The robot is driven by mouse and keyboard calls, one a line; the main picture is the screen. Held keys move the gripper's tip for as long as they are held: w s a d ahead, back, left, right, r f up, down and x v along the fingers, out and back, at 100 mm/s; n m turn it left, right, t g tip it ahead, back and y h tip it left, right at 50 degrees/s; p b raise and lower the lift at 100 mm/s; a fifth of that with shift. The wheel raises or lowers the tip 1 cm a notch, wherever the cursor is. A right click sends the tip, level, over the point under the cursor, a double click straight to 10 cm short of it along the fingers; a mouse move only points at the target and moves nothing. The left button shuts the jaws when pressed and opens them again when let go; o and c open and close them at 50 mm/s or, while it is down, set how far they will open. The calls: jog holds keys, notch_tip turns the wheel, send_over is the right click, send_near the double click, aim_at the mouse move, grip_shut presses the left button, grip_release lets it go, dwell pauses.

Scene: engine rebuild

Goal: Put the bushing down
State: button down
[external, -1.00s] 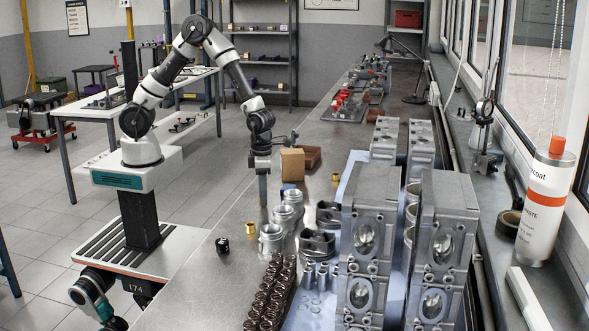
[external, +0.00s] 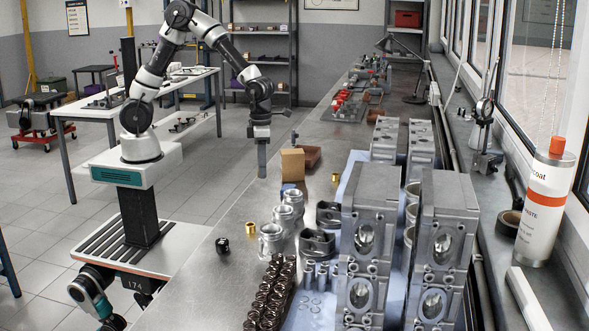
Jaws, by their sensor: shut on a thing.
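My gripper (external: 262,171) points straight down over the left edge of the steel bench, left of a cardboard box, above the bench top. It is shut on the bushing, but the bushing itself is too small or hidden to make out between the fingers. One brass bushing (external: 252,228) lies loose on the bench near its left edge, apart from my gripper. Another small brass piece (external: 335,177) lies farther back, right of the cardboard box.
The cardboard box (external: 292,165) stands close to the right of my gripper. Pistons (external: 271,241), dark springs (external: 270,296) and grey engine blocks (external: 372,220) crowd the front and right. A small black part (external: 222,246) lies near the left edge. Bare bench (external: 196,290) shows at front left.

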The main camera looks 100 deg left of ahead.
jog(key=w+d+b, duration=0.1)
jog(key=w+d, duration=0.2)
jog(key=d, duration=0.6)
jog(key=w+d, duration=0.3)
jog(key=d, duration=0.7)
jog(key=w+d+r+b, duration=0.1)
jog(key=w+d, duration=0.1)
jog(key=d, duration=0.7)
jog(key=shift+w+d+b, duration=0.15)
jog(key=shift+w+b, duration=0.15)
jog(key=shift+w, duration=0.1)
jog(key=s+d+b, duration=0.1)
jog(key=s+d, duration=0.2)
jog(key=d, duration=1)
jog(key=n+b, duration=0.1)
send_near(179, 306)
notch_tip(179, 306, down, 6)
jog(key=shift+b, duration=0.4)
jog(key=shift+f, duration=0.15)
jog(key=c, duration=1.5)
grip_release()
